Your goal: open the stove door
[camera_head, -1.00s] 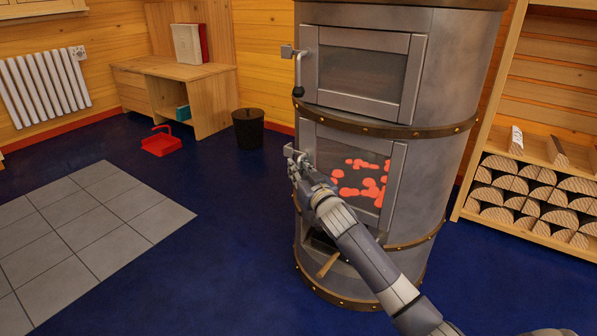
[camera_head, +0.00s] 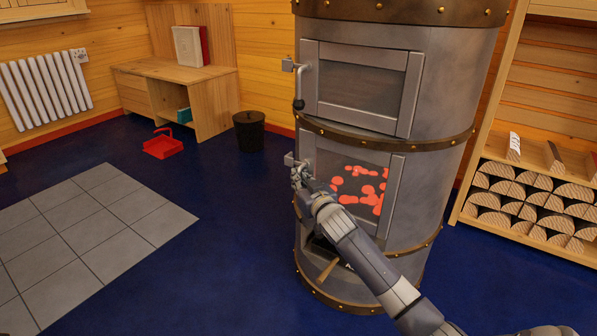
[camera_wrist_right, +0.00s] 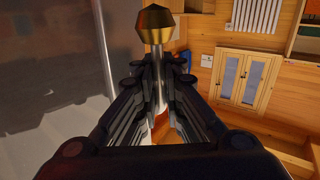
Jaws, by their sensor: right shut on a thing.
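The grey metal stove (camera_head: 440,105) stands right of the middle in the head view. Its lower door (camera_head: 396,190) has a dark glass pane with glowing red embers behind it and looks closed in its frame. My right gripper (camera_head: 299,176) is at the left edge of this door, just below the latch bracket (camera_head: 290,159). In the right wrist view my right gripper (camera_wrist_right: 158,95) is shut on the door handle, a metal rod with a brass knob (camera_wrist_right: 153,22) at its end. The fingers hide most of the handle. My left gripper is not in view.
The upper stove door (camera_head: 362,80) is closed, with its own handle (camera_head: 299,90). A wooden handle (camera_head: 328,270) sticks out low on the stove. A log shelf (camera_head: 535,198) stands at right. A black bin (camera_head: 249,132) is behind at left.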

